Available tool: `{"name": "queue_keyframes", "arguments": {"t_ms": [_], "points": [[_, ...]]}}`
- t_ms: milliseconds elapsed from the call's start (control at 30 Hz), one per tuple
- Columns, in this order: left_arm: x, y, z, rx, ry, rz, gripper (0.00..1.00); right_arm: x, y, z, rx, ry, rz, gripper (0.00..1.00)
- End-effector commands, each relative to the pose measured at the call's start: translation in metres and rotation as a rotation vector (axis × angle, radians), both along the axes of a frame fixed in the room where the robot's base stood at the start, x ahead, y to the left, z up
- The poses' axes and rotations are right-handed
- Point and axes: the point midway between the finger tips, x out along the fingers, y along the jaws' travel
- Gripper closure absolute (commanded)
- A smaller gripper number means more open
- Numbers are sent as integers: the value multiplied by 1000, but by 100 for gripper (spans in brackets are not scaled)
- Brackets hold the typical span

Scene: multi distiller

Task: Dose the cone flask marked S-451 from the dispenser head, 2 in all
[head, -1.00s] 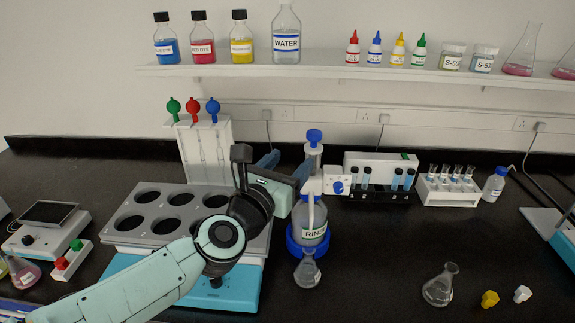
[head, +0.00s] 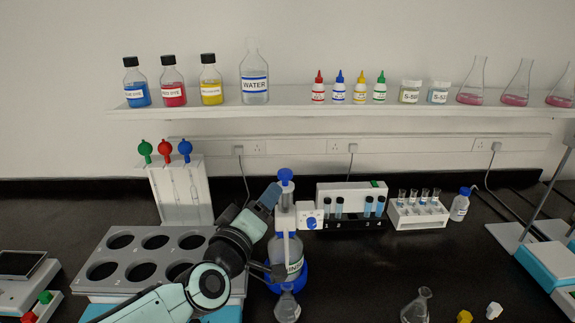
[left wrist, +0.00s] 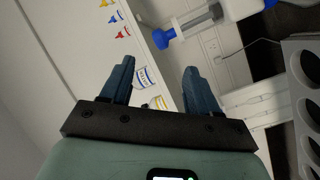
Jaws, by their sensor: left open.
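The dispenser stands on a bottle (head: 294,267) with a blue base. Its white head column (head: 286,222) carries a blue knob (head: 286,175), also seen in the left wrist view (left wrist: 164,38). A small cone flask (head: 287,309) stands in front of the bottle, below the outlet; no S-451 mark is readable on it. Another cone flask (head: 416,306) stands on the bench to the right, its mark also unreadable. My left gripper (head: 270,193) is just left of the column, below the knob. In the wrist view (left wrist: 160,78) its fingers are open with nothing between them. My right gripper is not in view.
A grey rack with round holes (head: 170,255) lies left of the dispenser. A white pipette stand (head: 180,195) is behind it. Test tube racks (head: 418,214) stand to the right. Yellow (head: 464,316) and white (head: 494,311) pieces lie at front right. The bench between is clear.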

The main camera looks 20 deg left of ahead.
Motion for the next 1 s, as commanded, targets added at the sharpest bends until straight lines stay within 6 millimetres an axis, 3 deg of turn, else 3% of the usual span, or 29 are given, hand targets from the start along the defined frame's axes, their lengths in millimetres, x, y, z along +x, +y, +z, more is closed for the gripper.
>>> {"name": "queue_keyframes", "arguments": {"t_ms": [100,200,333,567,1000], "points": [[2,0,1,360,24,-3,39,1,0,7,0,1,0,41],[4,-1,2,611,38,-7,39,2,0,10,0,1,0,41],[5,-1,2,823,49,-9,39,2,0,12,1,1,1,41],[15,-1,1,915,55,-12,39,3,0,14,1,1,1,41],[101,4,1,912,54,-12,39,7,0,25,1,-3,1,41]]}}
